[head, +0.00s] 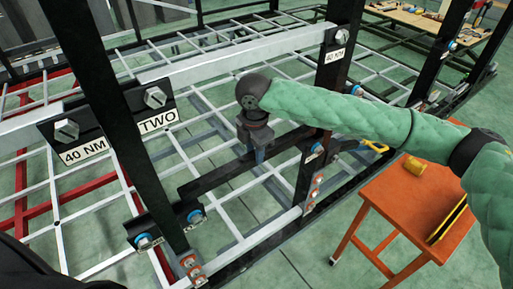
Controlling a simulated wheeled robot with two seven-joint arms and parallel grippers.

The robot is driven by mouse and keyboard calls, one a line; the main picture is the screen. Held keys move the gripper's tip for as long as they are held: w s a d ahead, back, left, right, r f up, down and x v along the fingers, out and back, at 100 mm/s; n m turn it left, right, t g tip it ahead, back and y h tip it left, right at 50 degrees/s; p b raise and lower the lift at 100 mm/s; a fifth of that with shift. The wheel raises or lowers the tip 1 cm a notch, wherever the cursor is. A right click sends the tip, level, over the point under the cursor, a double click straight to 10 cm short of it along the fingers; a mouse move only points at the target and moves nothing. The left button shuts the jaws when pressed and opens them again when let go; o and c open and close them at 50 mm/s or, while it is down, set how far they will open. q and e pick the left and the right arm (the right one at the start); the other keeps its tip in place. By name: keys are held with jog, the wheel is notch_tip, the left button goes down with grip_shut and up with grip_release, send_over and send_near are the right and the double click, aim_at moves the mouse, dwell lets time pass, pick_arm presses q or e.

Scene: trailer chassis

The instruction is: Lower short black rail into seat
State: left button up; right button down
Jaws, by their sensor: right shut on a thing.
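A short black rail (215,175) hangs slantwise between two black uprights in the middle of the head view. My right gripper (259,156) comes down on it from above and is shut on it near its middle. The fingertips are partly hidden by the wrist. The rail's left end shows above a black bracket (165,224) with blue-ringed bolts on the left upright. Its right end comes close to the right upright and its bracket (315,160); I cannot tell whether they touch. My left gripper is not in view.
A pale crossbar (215,66) with plates reading "40 NM" and "TWO" runs above the rail. A white grid frame (85,205) lies below. An orange table (415,205) with a yellow object (414,166) stands at right. A bench (420,20) with tools is behind.

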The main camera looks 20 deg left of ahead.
jog(key=shift+f, duration=0.85)
jog(key=shift+f+b, duration=0.45)
jog(key=shift+f, duration=0.95)
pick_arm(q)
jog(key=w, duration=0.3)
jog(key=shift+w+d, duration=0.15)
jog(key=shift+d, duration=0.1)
pick_arm(e)
jog(key=shift+f, duration=0.15)
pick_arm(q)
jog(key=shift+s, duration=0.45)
